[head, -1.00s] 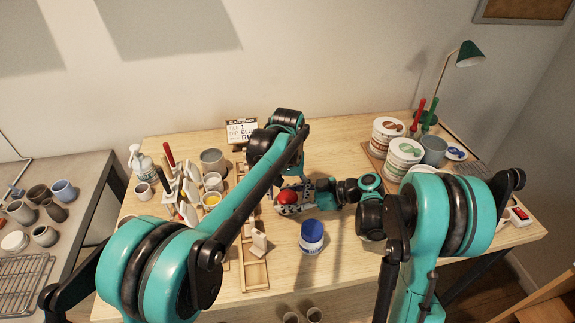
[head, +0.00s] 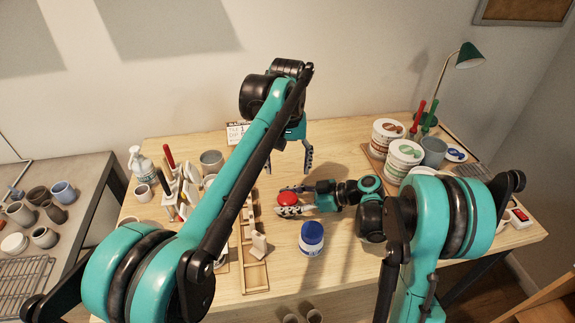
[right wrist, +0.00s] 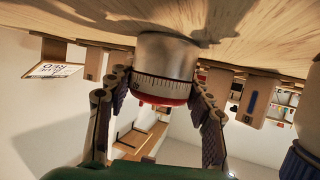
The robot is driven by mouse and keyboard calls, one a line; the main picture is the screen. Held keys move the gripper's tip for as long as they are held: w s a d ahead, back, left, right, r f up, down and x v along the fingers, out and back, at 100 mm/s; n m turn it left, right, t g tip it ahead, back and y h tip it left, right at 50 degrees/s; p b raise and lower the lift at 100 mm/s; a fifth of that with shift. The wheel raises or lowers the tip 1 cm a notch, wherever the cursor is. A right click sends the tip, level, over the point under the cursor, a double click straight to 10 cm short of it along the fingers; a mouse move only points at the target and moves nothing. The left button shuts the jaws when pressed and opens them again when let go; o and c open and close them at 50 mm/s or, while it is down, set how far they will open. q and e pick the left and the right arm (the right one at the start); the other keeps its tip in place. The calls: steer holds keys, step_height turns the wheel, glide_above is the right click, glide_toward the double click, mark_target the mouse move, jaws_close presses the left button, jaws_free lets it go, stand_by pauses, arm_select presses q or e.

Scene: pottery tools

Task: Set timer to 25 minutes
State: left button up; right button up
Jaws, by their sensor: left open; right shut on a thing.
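The timer, with a red top (head: 288,197), stands on the table in the middle of the head view. The right wrist view shows it upside down, with a silver body (right wrist: 165,55), a ring of scale marks and a red part. The marked value cannot be read. My right gripper (head: 284,201) lies low over the table, shut on the timer with one finger on each side. My left gripper (head: 289,168) is open and empty, raised above and behind the timer, its fingers pointing down.
A blue-lidded jar (head: 312,238) stands just in front of the right gripper. A wooden divided tray (head: 257,278) lies to the left. Labelled tubs (head: 404,157) stand at the right. A sign (head: 236,135) at the back is partly hidden by my left arm.

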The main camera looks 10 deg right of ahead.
mark_target(287, 197)
stand_by(0.4)
arm_select(q)
step_height(287, 197, down, 12)
steer(key=shift+f, duration=0.1)
stand_by(0.4)
steer(key=shift+m, duration=0.3)
steer(key=c, duration=1.1)
